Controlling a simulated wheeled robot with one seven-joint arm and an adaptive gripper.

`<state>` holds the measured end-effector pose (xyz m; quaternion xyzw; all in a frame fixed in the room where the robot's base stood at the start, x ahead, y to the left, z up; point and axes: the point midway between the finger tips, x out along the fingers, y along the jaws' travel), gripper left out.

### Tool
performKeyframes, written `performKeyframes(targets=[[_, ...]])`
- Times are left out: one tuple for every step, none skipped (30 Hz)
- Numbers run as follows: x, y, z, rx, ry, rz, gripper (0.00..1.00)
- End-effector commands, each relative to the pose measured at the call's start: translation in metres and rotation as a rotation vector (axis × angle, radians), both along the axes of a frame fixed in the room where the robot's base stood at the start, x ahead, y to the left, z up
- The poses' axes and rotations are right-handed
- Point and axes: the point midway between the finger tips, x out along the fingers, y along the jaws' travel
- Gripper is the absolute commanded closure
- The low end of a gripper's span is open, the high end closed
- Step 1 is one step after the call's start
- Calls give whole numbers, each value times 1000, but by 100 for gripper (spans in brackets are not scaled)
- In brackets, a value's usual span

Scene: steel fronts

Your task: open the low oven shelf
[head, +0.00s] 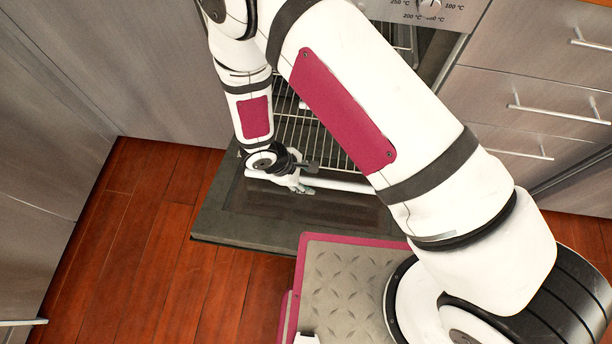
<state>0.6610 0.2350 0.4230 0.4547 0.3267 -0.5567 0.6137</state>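The oven (432,62) has its dark door (250,212) folded down flat, low over the floor. Wire racks show inside, partly covered by my arm. A low wire shelf (312,138) lies behind the door, with a pale bar (346,184) running along its near side. My gripper (304,188) is down at this bar, over the open door, and appears to be at or touching it. The fingers are small and partly hidden by the wrist, so I cannot tell whether they are closed around the bar.
Steel drawers with bar handles (560,110) stand to the right. Plain steel fronts (50,110) are on the left. Wooden floor (130,240) is free left of the door. My base is close to the door's near edge.

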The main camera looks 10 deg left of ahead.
Motion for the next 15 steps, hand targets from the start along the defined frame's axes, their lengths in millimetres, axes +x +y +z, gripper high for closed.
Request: performKeyframes(targets=[[0,0,0,-1,0,0,59],[0,0,0,-1,0,0,59],[0,-1,0,-1,0,0,59],[0,-1,0,-1,0,0,59],[0,-1,0,-2,0,0,59],[0,-1,0,-2,0,0,59],[0,0,1,-2,-1,-1,59],[0,0,2,-1,-1,-1,59],[0,1,4,-1,-1,-1,59],[0,2,7,-1,-1,-1,59],[-1,4,10,0,-2,0,59],[-2,6,15,1,-2,0,59],[-2,8,19,2,-2,-1,59],[-3,10,24,2,-3,-1,59],[-4,13,31,2,-4,-1,59]])
